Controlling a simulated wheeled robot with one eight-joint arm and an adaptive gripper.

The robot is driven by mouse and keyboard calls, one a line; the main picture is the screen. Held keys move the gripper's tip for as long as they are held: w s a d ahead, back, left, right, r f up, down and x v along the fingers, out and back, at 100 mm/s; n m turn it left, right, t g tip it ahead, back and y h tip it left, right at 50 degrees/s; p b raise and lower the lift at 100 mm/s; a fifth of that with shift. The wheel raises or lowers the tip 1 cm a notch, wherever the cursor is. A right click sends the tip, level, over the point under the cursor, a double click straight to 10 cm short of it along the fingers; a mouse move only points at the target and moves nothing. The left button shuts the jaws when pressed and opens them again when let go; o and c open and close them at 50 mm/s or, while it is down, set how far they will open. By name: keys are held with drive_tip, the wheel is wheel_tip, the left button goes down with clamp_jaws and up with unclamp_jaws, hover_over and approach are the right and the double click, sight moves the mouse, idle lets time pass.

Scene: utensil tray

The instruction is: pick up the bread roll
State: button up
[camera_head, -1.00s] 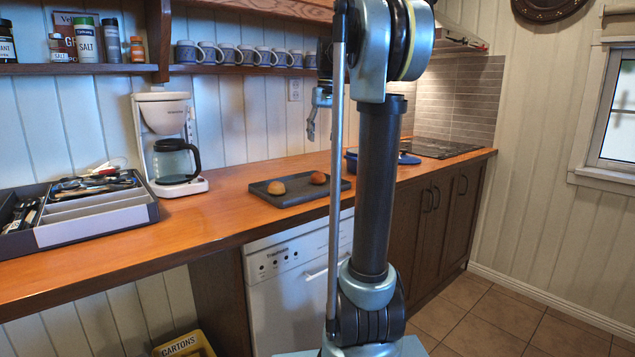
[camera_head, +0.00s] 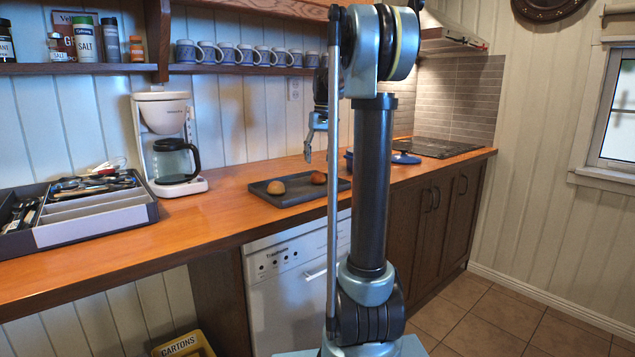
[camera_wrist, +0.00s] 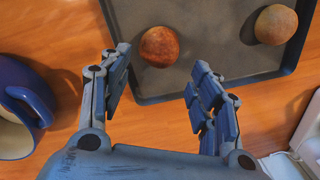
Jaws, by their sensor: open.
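Two round items lie on a dark tray (camera_head: 300,196) on the wooden counter. One is tan (camera_head: 276,187), on the left, and also shows at the top right of the wrist view (camera_wrist: 276,24). The other is reddish brown (camera_head: 318,178), on the right, and lies ahead of my fingers in the wrist view (camera_wrist: 160,46). My gripper (camera_wrist: 158,66) is open and empty, above the tray's edge, pointing down. In the head view it is partly hidden behind my arm's rod.
A blue vessel (camera_wrist: 22,100) stands beside the tray. A coffee maker (camera_head: 170,150) and a cutlery tray (camera_head: 100,222) stand on the left of the counter. Several mugs (camera_head: 208,52) line the shelf above. The counter between coffee maker and dark tray is clear.

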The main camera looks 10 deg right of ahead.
sight(318, 174)
drive_tip(key=shift+s+a+f, duration=0.1)
drive_tip(key=shift+f, duration=1.7)
drive_tip(key=shift+s+a+f, duration=0.1)
drive_tip(key=shift+f, duration=1.65)
drive_tip(key=c, duration=0.5)
